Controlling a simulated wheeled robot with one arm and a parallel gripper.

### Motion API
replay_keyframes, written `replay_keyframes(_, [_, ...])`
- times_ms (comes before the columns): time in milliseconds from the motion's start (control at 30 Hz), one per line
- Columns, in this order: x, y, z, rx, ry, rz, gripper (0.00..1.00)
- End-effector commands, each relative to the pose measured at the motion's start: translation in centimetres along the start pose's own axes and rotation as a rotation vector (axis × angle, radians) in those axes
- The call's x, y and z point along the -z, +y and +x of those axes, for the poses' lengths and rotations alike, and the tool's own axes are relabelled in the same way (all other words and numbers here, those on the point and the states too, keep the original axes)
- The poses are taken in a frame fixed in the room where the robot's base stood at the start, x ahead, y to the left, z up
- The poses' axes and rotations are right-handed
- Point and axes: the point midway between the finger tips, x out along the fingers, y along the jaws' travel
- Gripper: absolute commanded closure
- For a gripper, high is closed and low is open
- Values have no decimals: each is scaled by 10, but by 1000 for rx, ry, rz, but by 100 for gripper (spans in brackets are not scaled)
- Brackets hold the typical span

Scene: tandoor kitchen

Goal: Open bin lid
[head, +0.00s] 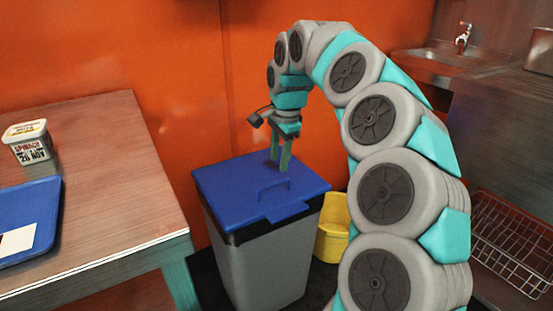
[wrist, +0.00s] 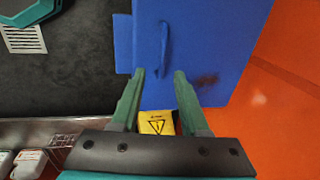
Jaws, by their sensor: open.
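The grey bin (head: 258,265) stands on the dark floor with its blue lid (head: 225,178) lying flat and closed on top. My gripper (head: 280,165) points down over the lid, behind the handle in the head view, open and empty. In the wrist view my gripper (wrist: 159,75) has its green fingers apart, and the lid (wrist: 215,45) and handle (wrist: 165,48) lie beyond the tips. I cannot tell whether the fingertips touch the lid.
A wooden table (head: 100,130) with a blue tray (head: 25,225) and a labelled tub (head: 29,143) is on the left. A wire rack (head: 510,240) is at right. An orange wall (head: 180,75) is behind the bin.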

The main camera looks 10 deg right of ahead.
Motion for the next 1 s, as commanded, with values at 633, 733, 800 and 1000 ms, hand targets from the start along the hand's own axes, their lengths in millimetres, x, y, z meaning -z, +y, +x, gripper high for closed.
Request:
replay_keyframes(633, [4,-2,72,1,3,23,55])
replay_keyframes(733, [3,-2,77,1,2,23,55])
replay_keyframes(800, [3,-2,78,1,2,23,55])
replay_keyframes(1000, [4,-2,79,1,2,23,55])
